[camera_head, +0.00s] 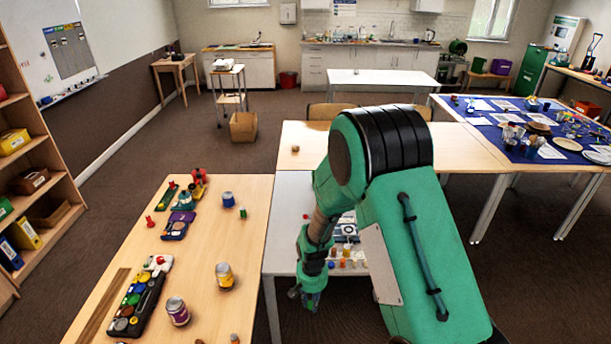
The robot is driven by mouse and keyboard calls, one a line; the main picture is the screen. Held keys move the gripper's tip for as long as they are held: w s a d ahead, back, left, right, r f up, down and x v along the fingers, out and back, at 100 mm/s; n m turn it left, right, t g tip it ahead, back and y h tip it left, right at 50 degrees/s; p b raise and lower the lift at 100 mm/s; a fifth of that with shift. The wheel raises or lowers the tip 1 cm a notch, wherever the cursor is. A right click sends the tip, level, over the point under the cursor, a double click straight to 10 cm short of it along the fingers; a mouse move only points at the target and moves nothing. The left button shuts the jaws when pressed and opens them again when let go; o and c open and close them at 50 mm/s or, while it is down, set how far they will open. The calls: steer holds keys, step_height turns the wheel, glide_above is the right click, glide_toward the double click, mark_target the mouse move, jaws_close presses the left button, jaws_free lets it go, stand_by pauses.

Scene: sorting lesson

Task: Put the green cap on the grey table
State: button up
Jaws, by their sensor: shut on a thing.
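I cannot pick out the green cap for certain. My arm hides much of the grey table's right side.
Small jars and blocks (345,263) stand on the grey table beside my gripper. The wooden table (207,265) at left holds a paint set (137,304), cans and toys. Another wooden table (305,134) adjoins behind. The grey table's far left is clear.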

steer(key=w+d+r, duration=0.1)
steer(key=d, duration=0.8)
steer(key=w+d+r+b, duration=0.1)
steer(key=d+r, duration=0.1)
steer(key=d, duration=0.8)
steer(key=shift+w+r+b, duration=0.2)
steer(key=shift+w+b, duration=0.1)
steer(key=shift+w+a, duration=0.1)
steer(key=w+a+f+n+b, duration=0.1)
steer(key=w+a, duration=0.7)
steer(key=a, duration=0.4)
steer(key=w+a+n+b, duration=0.1)
steer(key=w+a, duration=0.7)
steer(key=a, duration=0.4)
steer(key=w+a+f+n+b, duration=0.1)
steer(key=w+a, duration=0.6)
steer(key=a, duration=0.5)
steer(key=s+a+n+b, duration=0.1)
steer(key=a+n+b, duration=0.1)
steer(key=a, duration=2)
steer(key=s+a, duration=0.5)
steer(key=a, duration=0.3)
steer(key=s+a+n, duration=0.1)
steer(key=s+a, duration=0.4)
steer(key=a, duration=0.4)
steer(key=shift+a+b, duration=0.2)
steer(key=shift+b, duration=0.2)
